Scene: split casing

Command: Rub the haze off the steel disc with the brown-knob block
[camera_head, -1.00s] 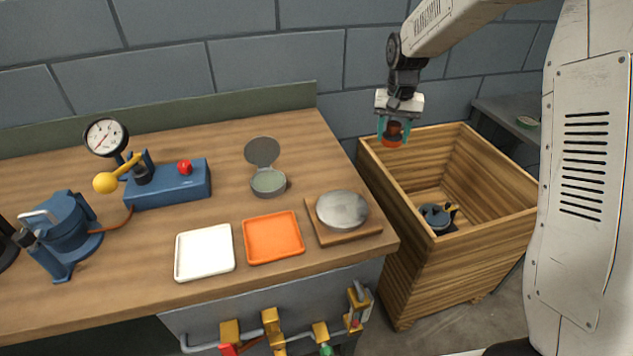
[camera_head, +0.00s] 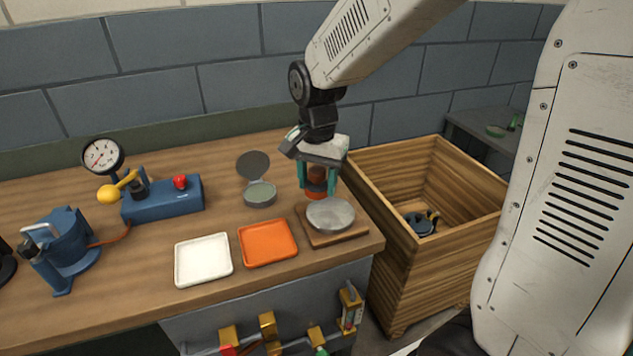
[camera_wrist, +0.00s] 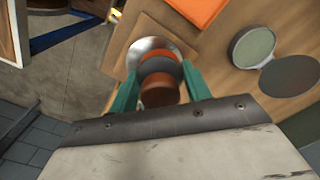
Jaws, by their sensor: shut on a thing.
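The steel disc (camera_head: 331,215) lies on a square wooden board near the bench's right front corner. Its top looks dull grey in the head view; in the wrist view the disc (camera_wrist: 147,47) is partly hidden behind the block. My gripper (camera_head: 318,188) is shut on the brown-knob block (camera_head: 316,186), which has a brown knob, a dark band and an orange-red base. In the wrist view the block (camera_wrist: 160,85) sits between the green fingers of my gripper (camera_wrist: 159,92). The block is over or just behind the disc's far edge; I cannot tell whether they touch.
An orange tray (camera_head: 268,258) and a white tray (camera_head: 203,282) lie left of the board. A round tin with its lid open (camera_head: 260,195) stands behind the orange tray. A blue gauge device (camera_head: 162,207) is farther left. A deep wooden crate (camera_head: 430,262) stands right of the bench.

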